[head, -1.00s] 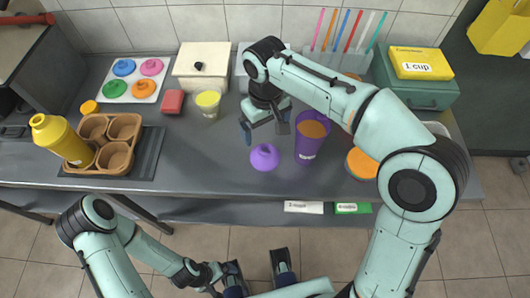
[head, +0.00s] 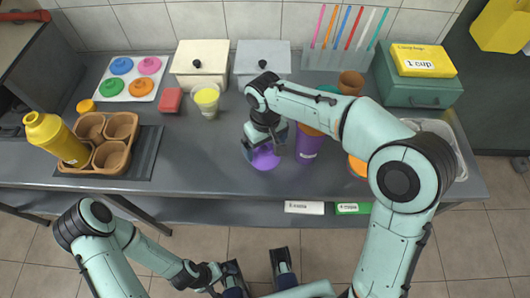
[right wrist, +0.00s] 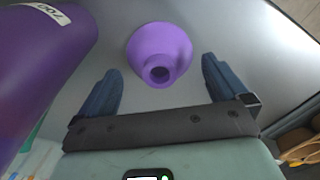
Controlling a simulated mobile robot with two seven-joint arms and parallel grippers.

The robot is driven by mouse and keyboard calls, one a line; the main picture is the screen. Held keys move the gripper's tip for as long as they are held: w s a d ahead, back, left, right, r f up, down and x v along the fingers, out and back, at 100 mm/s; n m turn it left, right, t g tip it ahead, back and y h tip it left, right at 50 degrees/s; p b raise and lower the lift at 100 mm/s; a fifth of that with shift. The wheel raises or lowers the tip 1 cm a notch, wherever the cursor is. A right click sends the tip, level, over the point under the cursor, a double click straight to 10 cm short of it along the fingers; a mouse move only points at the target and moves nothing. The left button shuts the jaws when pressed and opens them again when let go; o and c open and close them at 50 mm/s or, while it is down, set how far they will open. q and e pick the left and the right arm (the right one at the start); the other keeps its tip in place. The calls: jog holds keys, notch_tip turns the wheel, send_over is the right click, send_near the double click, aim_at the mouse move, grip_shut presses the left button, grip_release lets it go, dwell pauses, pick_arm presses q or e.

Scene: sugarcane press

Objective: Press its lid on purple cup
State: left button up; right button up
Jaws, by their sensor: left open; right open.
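The purple lid (head: 264,158) lies on the counter, dome-shaped with a knob. It also shows in the right wrist view (right wrist: 159,54), just ahead of and between the open fingers. My left gripper (head: 224,278) is open and empty, low in front of the counter.
A tray (head: 131,77) with several colored lids, a yellow cup (head: 208,101) and a red block (head: 171,100) stand to the left. A brown cup holder (head: 122,128) with a yellow bottle (head: 56,139) is further left. The counter front left of the lid is clear.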

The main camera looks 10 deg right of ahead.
aim_at(265, 150)
jog(key=shift+f, duration=1.55)
jog(key=c, duration=0.6)
jog(key=shift+c, duration=0.2)
jog(key=shift+r, duration=0.1)
notch_tip(265, 150, up, 20)
jog(key=p, duration=0.4)
